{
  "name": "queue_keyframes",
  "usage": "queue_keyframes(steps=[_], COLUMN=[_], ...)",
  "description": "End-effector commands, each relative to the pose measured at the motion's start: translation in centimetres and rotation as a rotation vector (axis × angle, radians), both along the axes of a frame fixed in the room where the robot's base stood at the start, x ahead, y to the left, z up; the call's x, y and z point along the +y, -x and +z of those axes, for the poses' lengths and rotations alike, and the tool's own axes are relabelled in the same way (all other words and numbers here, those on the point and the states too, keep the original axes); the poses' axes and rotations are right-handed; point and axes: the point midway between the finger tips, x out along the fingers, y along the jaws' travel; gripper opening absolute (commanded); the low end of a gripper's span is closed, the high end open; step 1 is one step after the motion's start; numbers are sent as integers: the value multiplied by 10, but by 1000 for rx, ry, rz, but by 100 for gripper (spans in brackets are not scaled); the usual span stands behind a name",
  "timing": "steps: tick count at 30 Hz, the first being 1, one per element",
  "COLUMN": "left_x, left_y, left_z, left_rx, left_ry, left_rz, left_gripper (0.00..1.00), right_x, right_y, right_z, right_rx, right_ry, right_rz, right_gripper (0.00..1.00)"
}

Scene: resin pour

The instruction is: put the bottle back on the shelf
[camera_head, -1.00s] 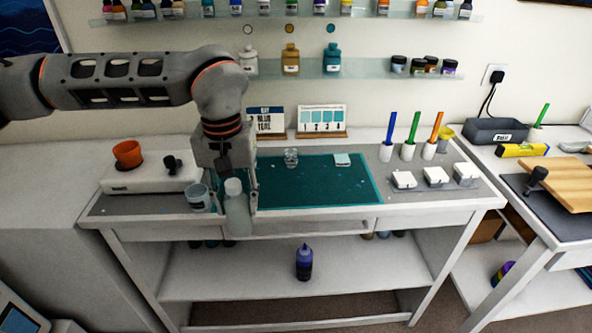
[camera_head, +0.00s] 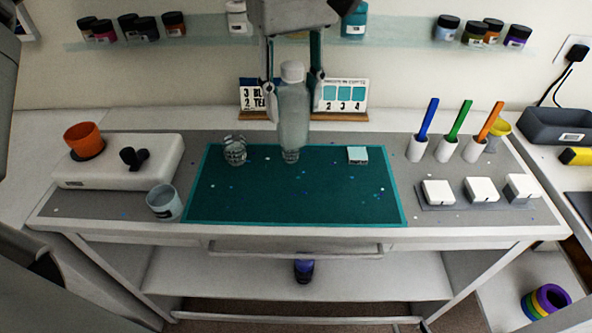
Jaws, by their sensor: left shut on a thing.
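My left gripper (camera_head: 292,95) comes down from the top of the view, shut on a pale grey-green bottle (camera_head: 293,122) with a whitish cap. The bottle is upright, above the back of the green cutting mat (camera_head: 300,205). Something small and clear shows just under it; I cannot tell if that is a cup behind. The glass wall shelf (camera_head: 405,36) is behind the arm. A white bottle (camera_head: 237,18) and a teal bottle (camera_head: 354,24) stand on it, either side of my gripper. The shelf between them is hidden by my gripper. My right gripper is not in view.
Jars (camera_head: 138,27) stand at the shelf's left, more (camera_head: 475,33) at its right. On the bench are a clear cup (camera_head: 235,151), a grey cup (camera_head: 164,202), a white device with an orange cup (camera_head: 84,139), cards (camera_head: 343,95) and pens (camera_head: 459,120). The mat's front is clear.

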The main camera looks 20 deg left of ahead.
Motion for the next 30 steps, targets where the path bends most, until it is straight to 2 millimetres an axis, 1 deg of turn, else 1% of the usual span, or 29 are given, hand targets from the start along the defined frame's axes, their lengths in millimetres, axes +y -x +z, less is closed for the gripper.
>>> queue_keyframes(steps=[1, 3, 9, 12, 15, 18, 23, 30], left_x=[1, 1, 0, 0, 0, 0, 0, 0], left_y=[1, 1, 1, 0, 0, 0, 0, 0], left_z=[-17, -34, -82, -102, -116, -122, -132, -165], left_rx=[8, 6, 7, 5, 3, 1, 1, 4], left_ry=[-1, -1, 0, 1, 0, 1, 0, 1], left_rz=[-2, -2, -3, -2, -2, -1, -2, -2], left_gripper=[7, 7, 7, 7, 7, 7, 7, 7], right_x=[0, 0, 0, 0, 0, 0, -1, -1], right_y=[3, 5, 6, 4, 1, -2, -2, -1], right_z=[-6, -10, -16, -14, -10, -7, -8, -12], right_rx=[6, 13, 17, 11, 2, -6, -6, -1], right_ry=[0, 1, 2, 3, 2, 3, 4, 7], right_rz=[0, 1, 2, 2, 2, 1, 1, 0], right_gripper=[40, 40, 40, 40, 40, 40, 40, 40])
